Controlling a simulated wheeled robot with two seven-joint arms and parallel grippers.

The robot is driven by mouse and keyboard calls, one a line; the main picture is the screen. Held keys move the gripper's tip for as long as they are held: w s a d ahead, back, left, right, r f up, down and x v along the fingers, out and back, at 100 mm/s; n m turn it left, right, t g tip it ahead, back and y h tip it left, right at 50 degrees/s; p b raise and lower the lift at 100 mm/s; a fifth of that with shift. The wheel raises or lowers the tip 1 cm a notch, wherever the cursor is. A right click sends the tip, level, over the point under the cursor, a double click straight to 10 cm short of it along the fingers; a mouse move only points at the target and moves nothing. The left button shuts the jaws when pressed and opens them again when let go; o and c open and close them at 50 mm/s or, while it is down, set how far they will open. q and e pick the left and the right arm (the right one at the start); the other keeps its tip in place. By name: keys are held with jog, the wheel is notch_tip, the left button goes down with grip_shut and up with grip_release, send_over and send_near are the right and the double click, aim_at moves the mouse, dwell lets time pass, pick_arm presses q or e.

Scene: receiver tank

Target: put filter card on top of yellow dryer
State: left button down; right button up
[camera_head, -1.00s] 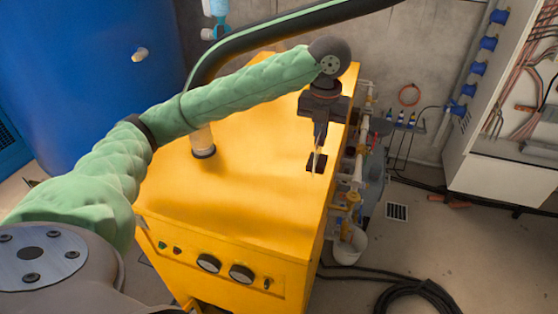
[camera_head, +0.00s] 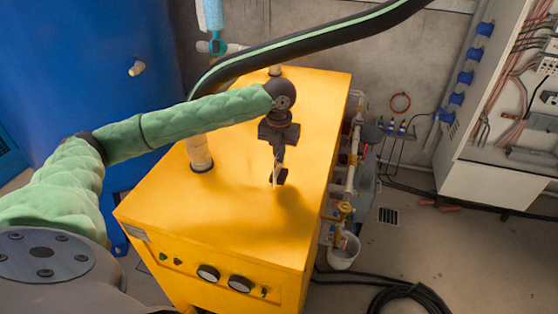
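The yellow dryer (camera_head: 240,215) is a large box with a flat top, gauges on its front and pipes along its right side. My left gripper (camera_head: 277,178) hangs fingers-down over the middle of the dryer's top. It appears shut on a thin pale strip (camera_head: 274,172), which looks like the filter card seen nearly edge-on; its face is hidden. A soft shadow lies on the top just below, and a small gap seems to remain, though contact is hard to judge. My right gripper is out of view.
A pale upright pipe stub (camera_head: 200,152) stands on the dryer's left top. A black hose (camera_head: 310,45) with a green stripe arches behind. A blue tank (camera_head: 85,75) stands left, an open electrical cabinet (camera_head: 490,180) right. The dryer's front top is clear.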

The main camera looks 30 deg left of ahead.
aim_at(279, 173)
pick_arm(q)
notch_tip(279, 173, down, 3)
jog(key=p, duration=0.2)
jog(key=shift+f+p, duration=0.15)
jog(key=shift+p, duration=0.15)
jog(key=shift+f, duration=0.35)
jog(key=shift+f, duration=0.15)
jog(key=c, duration=1.7)
grip_release()
